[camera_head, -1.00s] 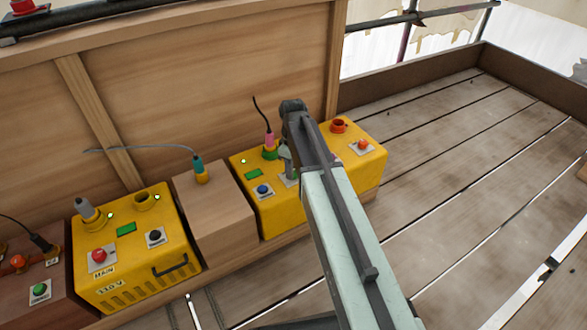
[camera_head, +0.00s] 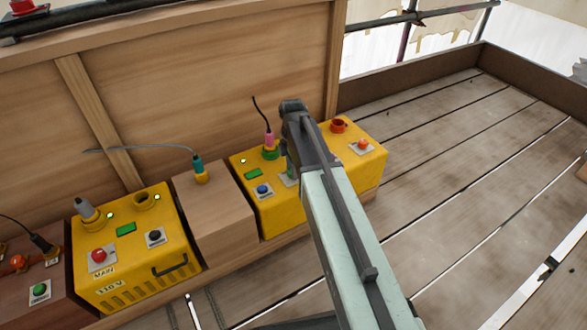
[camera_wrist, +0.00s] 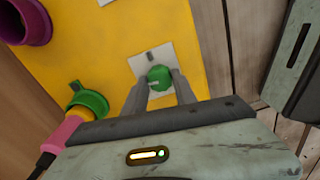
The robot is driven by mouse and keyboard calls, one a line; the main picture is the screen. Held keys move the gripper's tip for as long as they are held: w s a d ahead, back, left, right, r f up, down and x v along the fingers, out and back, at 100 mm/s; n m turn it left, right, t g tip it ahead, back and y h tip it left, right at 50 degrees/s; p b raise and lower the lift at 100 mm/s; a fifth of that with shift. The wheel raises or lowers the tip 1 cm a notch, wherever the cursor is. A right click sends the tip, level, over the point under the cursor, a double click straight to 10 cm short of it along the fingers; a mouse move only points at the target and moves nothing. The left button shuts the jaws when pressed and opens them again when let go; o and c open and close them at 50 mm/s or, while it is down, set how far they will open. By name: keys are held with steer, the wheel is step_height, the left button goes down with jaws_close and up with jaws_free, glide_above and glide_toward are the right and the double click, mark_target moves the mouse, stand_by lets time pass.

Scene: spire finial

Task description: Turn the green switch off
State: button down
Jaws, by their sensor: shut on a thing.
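The green switch (camera_wrist: 159,77) is a round green knob on a pale plate (camera_wrist: 142,66) on top of a yellow box. In the wrist view my gripper (camera_wrist: 160,88) has one finger on each side of the knob, shut on it. In the head view my gripper (camera_head: 290,170) is over the right yellow box (camera_head: 270,209), and my arm hides the knob there. Part of the pale plate shows beside my gripper.
Beside the switch, a pink plug (camera_wrist: 66,134) sits in a green socket (camera_wrist: 90,103). A wooden block (camera_head: 215,215) and another yellow box (camera_head: 135,255) stand left.

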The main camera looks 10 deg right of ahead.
steer(key=shift+w+d+n, duration=0.2)
steer(key=shift+n, duration=0.7)
steer(key=c, duration=1)
jaws_free()
steer(key=shift+a, duration=0.1)
steer(key=shift+s, duration=0.1)
step_height(320, 180, up, 8)
steer(key=p, duration=0.8)
steer(key=shift+f, duration=0.1)
